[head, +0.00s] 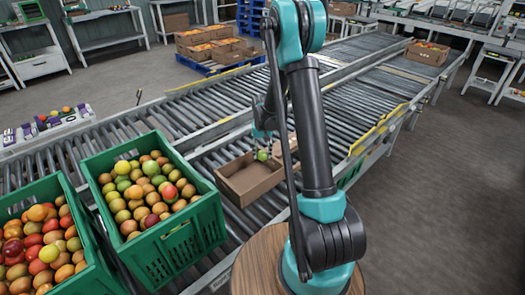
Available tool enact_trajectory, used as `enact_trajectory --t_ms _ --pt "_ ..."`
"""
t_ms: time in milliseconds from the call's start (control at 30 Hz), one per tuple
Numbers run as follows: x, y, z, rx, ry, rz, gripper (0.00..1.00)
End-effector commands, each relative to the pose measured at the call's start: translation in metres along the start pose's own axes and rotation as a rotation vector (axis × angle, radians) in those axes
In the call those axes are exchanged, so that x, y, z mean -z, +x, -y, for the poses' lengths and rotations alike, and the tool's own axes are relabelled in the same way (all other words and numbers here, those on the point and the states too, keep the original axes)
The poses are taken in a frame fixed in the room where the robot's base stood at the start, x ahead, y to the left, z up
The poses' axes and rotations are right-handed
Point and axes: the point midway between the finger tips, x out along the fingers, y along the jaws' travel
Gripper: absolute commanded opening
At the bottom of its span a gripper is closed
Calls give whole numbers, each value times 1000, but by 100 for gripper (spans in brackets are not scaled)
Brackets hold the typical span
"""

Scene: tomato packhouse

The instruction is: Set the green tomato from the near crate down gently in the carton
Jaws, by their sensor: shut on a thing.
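The green tomato (262,155) is held in my gripper (262,148), which is shut on it. Gripper and tomato are over the back part of the open cardboard carton (228,193), and the tomato's exact height above the carton floor is hard to tell. The visible part of the carton's inside is bare; its right side is partly hidden behind my arm. A green crate (178,238) full of green, orange and red tomatoes stands to the left of the carton. Another green crate (97,262), with redder tomatoes, is at the lower left, cut by the frame edge.
The carton rests on a roller conveyor (190,152). A round wooden top (262,262) is at the front, around my arm's base. A filled carton (427,53) sits farther along the conveyor. Several filled cartons stand on a blue pallet (205,68) behind.

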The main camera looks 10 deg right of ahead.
Motion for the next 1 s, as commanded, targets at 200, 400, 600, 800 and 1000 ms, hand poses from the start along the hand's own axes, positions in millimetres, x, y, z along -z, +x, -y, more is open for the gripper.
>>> enact_trajectory --t_ms 200,400,600,800,1000 --pt "0 24 0 0 1 0 29" --pt "1 46 0 0 1 0 29" --pt "0 67 0 0 1 0 29" --pt "0 88 0 0 1 0 29" --pt "0 101 0 0 1 0 29"
